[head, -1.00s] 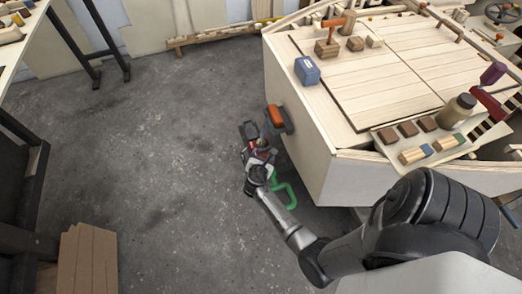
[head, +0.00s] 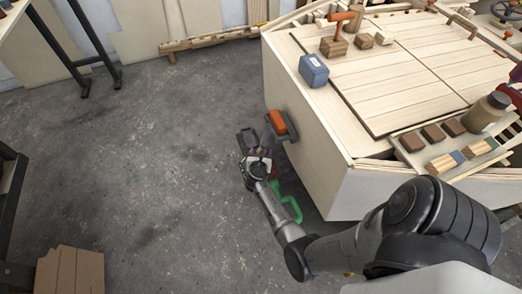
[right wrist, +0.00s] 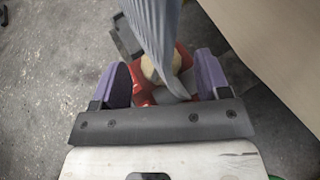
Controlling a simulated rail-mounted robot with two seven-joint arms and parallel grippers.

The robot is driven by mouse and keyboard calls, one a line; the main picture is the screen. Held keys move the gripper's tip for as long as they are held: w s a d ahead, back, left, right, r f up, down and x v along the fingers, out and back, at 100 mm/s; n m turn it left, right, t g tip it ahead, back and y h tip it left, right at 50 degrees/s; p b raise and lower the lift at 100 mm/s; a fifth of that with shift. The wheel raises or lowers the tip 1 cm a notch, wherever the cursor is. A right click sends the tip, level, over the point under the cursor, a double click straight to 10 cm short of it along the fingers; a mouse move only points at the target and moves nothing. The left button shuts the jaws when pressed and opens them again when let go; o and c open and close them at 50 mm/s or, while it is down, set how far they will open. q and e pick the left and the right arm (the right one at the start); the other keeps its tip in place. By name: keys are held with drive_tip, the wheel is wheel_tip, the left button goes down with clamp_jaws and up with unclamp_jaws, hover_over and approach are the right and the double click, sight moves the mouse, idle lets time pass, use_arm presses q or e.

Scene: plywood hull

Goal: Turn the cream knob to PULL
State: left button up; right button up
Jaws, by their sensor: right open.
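In the right wrist view, a cream round knob (right wrist: 149,69) sits on a red body (right wrist: 182,62) between and beyond my fingers. A grey-blue strip that looks like cloth (right wrist: 155,30) hangs in front of it and hides much of both. No pointer or PULL mark can be read. My right gripper (right wrist: 162,78) is open, with one purple finger on each side of the knob; I cannot tell whether they touch anything. In the head view my right gripper (head: 254,158) is low beside the hull and mostly hides the knob. My left gripper is not in view.
The plywood hull (head: 330,160) rises close on the right, with an orange-topped fitting (head: 279,122) on its side. A green bent tube (head: 291,207) is by my right wrist. A blue box (head: 313,70) stands on the deck. The grey floor (head: 150,170) to the left is open.

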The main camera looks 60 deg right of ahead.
drive_tip(key=shift+x, duration=0.9)
drive_tip(key=shift+s, duration=0.1)
drive_tip(key=shift+a, duration=0.1)
drive_tip(key=shift+c, duration=0.8)
drive_tip(key=c, duration=0.8)
